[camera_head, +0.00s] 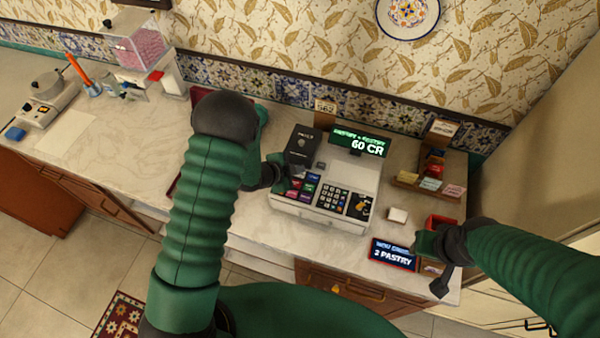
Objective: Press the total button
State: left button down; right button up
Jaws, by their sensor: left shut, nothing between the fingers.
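A white cash register (338,200) stands on the marble counter. Its green-lit display (358,142) reads "60 CR". Its sloped face has colored keys (307,188) on the left, a dark number pad (333,199) in the middle and a dark panel with a yellow mark (359,206) on the right. The key labels are too small to read, so I cannot tell which is the total button. My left gripper (288,182) is shut and empty at the register's left side, beside the colored keys; contact cannot be told. My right gripper (434,268) is right of the register, near the counter's front edge.
A dark card terminal (301,146) stands behind the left gripper. A sign reading "2 PASTRY" (393,254) stands near the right gripper. A small tiered stand with cards (431,180) is at the right. The counter's left stretch (120,140) has clear room.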

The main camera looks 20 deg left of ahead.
pick_arm(q)
jog(key=shift+f+b, duration=0.3)
jog(key=shift+f, duration=0.05)
jog(key=shift+r, duration=0.15)
dwell(0.3)
jog(key=shift+r+p, duration=0.6)
jog(key=shift+r, duration=0.05)
notch_tip(320, 180, up, 5)
jog(key=p, duration=0.4)
jog(key=shift+r, duration=0.1)
dwell(0.5)
